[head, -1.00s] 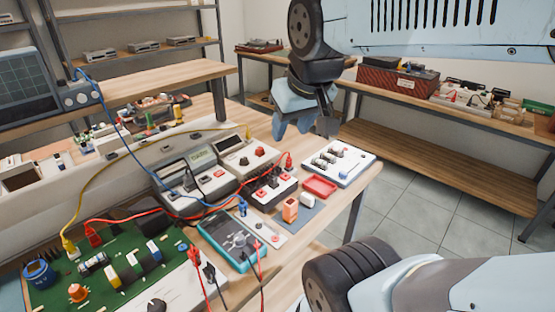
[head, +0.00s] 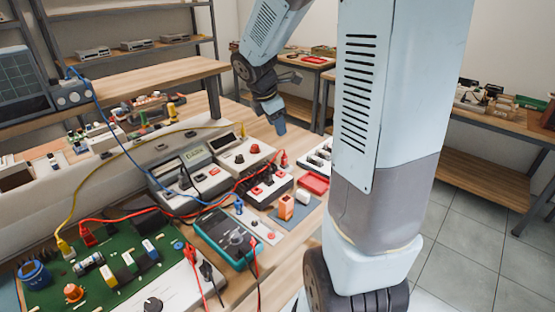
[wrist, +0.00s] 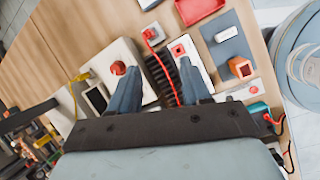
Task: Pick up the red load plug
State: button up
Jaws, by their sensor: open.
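A red plug (head: 284,158) with a red cable stands upright at the back of the instrument row on the bench. The wrist view shows a red plug (wrist: 150,35) on a white block, its red cable running down between my fingers. Another red plug (head: 88,237) sits on the green board at the left. I cannot tell for certain which is the load plug. My gripper (head: 278,122) hangs above the far part of the bench, fingers down. In the wrist view, my gripper (wrist: 158,76) is open and empty, with the plug ahead of the fingertips.
A red tray (head: 313,183), an orange block (head: 286,207) and a white block (head: 302,197) lie near the bench's right edge. A teal multimeter (head: 226,238) and meters (head: 180,168) crowd the bench. Red, yellow and blue cables loop across. My arm hides part of the right side.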

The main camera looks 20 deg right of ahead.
aim_at(284, 156)
jog(key=w+d+f+n, duration=0.1)
jog(key=w+d+f, duration=0.1)
jog(key=f, duration=0.4)
jog(key=w+d+f+n, duration=0.1)
jog(key=w+d+f, duration=0.1)
jog(key=f, duration=0.4)
jog(key=w+d+f+n, duration=0.2)
jog(key=f, duration=0.3)
jog(key=shift+w+d+f+g, duration=0.2)
jog(key=shift+f+g, duration=0.1)
jog(key=shift+f, duration=0.1)
jog(key=shift+c, duration=0.2)
grip_shut()
